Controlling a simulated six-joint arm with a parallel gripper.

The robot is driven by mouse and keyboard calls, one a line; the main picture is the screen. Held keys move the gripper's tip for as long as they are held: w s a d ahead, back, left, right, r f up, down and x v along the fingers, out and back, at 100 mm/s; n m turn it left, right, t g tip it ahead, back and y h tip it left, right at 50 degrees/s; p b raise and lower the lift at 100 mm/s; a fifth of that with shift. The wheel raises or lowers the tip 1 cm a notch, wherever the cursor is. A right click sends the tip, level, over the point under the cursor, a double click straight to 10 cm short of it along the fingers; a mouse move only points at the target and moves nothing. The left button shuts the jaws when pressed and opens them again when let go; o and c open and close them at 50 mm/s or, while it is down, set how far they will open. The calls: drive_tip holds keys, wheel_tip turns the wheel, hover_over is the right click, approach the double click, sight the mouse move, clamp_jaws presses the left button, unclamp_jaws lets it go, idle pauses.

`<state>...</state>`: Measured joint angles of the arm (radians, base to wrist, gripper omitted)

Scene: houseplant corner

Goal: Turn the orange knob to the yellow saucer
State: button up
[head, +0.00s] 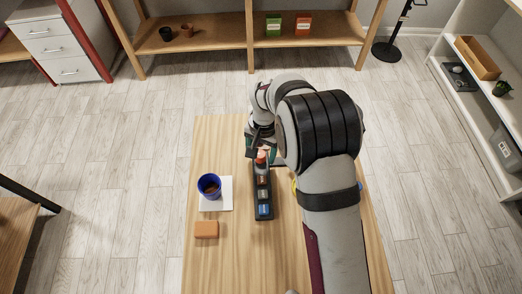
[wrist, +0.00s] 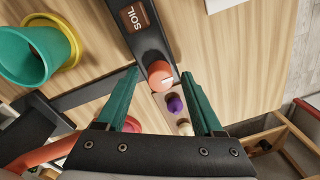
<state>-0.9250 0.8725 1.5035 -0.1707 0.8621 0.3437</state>
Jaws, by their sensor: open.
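The orange knob (head: 262,157) sits at the far end of a black panel strip on the table. In the wrist view the knob (wrist: 160,72) is round with a short white mark on its top. The yellow saucer (wrist: 70,42) lies under a teal pot (wrist: 28,55) at the left of the wrist view. In the head view my arm hides most of it; only a yellow edge (head: 293,187) shows. My gripper (wrist: 160,74) is open, its green fingertips on either side of the knob; I cannot tell whether they touch it.
The black panel (head: 254,194) bears several labels, one reading SOIL (wrist: 134,16). Purple (wrist: 174,103) and pale (wrist: 185,128) objects lie by the knob.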

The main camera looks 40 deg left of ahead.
clamp_jaws()
drive_tip(key=shift+n, duration=0.4)
drive_tip(key=n, duration=0.3)
drive_tip(key=shift+n, duration=0.4)
drive_tip(key=n, duration=0.4)
drive_tip(key=shift+a+n, duration=0.1)
drive_tip(key=shift+n, duration=0.6)
unclamp_jaws()
